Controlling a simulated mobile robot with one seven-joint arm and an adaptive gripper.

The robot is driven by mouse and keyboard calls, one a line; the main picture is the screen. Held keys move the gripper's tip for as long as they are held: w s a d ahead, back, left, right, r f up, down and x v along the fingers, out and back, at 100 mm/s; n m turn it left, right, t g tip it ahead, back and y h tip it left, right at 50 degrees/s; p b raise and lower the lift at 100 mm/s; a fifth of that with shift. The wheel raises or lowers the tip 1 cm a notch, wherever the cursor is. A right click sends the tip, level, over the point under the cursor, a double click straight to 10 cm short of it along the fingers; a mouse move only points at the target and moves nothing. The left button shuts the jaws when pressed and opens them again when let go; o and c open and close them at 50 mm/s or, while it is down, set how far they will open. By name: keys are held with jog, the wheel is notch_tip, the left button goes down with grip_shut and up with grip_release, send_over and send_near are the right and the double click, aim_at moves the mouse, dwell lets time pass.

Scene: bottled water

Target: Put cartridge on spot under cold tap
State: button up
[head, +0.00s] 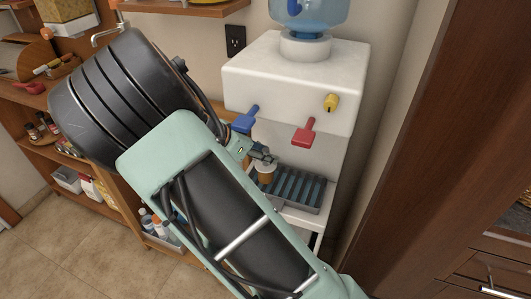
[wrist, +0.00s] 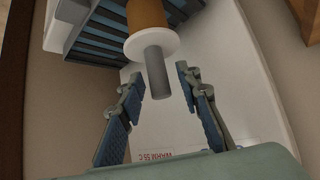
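The cartridge (head: 266,174) is a brown cylinder with a white rim. It appears upright at the left end of the dispenser's dark slatted drip tray (head: 309,193), below the blue tap (head: 245,120); its base is hidden. In the wrist view the cartridge (wrist: 147,17) shows its white flange and grey stem pointing toward me. My gripper (head: 264,156) is just above the cartridge. In the wrist view my gripper (wrist: 161,78) is open, with its fingertips apart on either side of the stem and a gap visible on both sides. A red tap (head: 304,131) is right of the blue one.
A brown wooden cabinet (head: 455,110) stands close on the right. Wooden shelves (head: 50,150) with small items are at the left.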

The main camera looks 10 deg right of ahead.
jog(key=p+v, duration=0.1)
jog(key=v, duration=1.1)
jog(key=shift+r, duration=0.1)
